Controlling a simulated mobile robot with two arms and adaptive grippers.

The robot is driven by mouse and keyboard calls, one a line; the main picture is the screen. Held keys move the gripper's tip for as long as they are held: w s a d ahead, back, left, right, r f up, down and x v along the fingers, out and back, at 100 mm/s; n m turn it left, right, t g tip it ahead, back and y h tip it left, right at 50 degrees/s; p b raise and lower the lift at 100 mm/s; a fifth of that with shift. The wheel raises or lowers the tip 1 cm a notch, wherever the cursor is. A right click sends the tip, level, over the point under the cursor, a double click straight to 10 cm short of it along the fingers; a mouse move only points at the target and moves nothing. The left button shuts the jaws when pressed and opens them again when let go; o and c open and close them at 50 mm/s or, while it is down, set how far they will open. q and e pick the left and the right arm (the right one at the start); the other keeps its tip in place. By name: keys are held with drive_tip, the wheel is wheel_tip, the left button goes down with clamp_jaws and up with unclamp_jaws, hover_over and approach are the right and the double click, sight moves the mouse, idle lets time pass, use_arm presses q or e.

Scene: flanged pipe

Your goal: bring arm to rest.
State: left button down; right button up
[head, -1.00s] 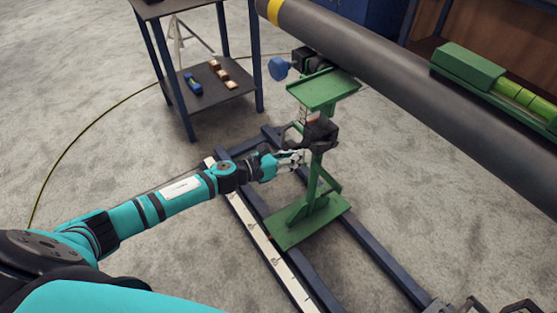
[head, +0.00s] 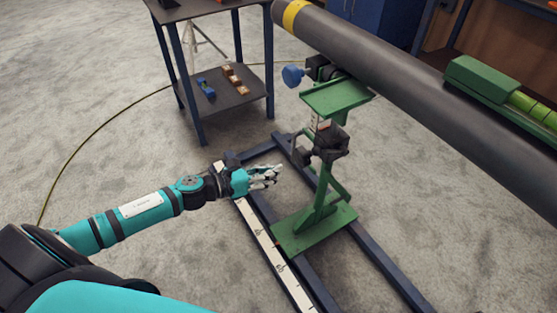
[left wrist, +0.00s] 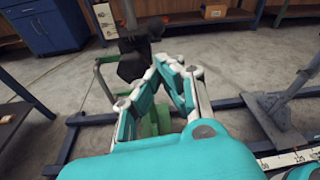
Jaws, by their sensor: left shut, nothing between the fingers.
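My left arm is teal and black and comes in from the left in the head view. Its gripper (head: 272,176) is shut and empty, left of the green pipe stand (head: 322,195) and apart from it, above the floor rails. In the left wrist view the fingers (left wrist: 166,62) meet at their tips, with the stand's dark clamp part (left wrist: 136,62) behind them. My right gripper is in neither view.
The grey pipe (head: 400,75) with a yellow band rests on the stand. A green level (head: 500,92) sits on it. A dark shelf cart (head: 242,96) stands at the back. Blue rails (head: 375,255) and a white scale (head: 272,250) lie on the floor. Open floor (head: 80,90) lies left.

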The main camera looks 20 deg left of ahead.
use_arm(q)
drive_tip(key=s+a+f+n+y, duration=0.1)
drive_tip(key=a+f+n+y, duration=0.25)
drive_tip(key=f+n, duration=0.5)
drive_tip(key=s+a+f+n+y, duration=0.2)
drive_tip(key=f+n+y, duration=0.2)
drive_tip(key=f+n, duration=0.4)
drive_tip(key=s+d+f+n+g+y, duration=0.25)
drive_tip(key=s+f+n+g, duration=0.35)
drive_tip(key=s+f+n, duration=0.85)
drive_tip(key=s+d+f+n+g, duration=0.2)
drive_tip(key=s+d+f+n, duration=0.15)
drive_tip(key=s, duration=0.35)
drive_tip(key=s+d+f+n+g, duration=0.3)
drive_tip(key=s+f+n, duration=0.1)
drive_tip(key=s, duration=0.3)
drive_tip(key=s+a+r+p, duration=0.1)
drive_tip(key=s+r+p, duration=0.1)
drive_tip(key=s+p, duration=0.4)
drive_tip(key=s+a+r+p, duration=0.2)
drive_tip(key=s+p, duration=0.4)
drive_tip(key=p, duration=0.2)
drive_tip(key=shift+r+h, duration=0.3)
drive_tip(key=shift+r, duration=0.1)
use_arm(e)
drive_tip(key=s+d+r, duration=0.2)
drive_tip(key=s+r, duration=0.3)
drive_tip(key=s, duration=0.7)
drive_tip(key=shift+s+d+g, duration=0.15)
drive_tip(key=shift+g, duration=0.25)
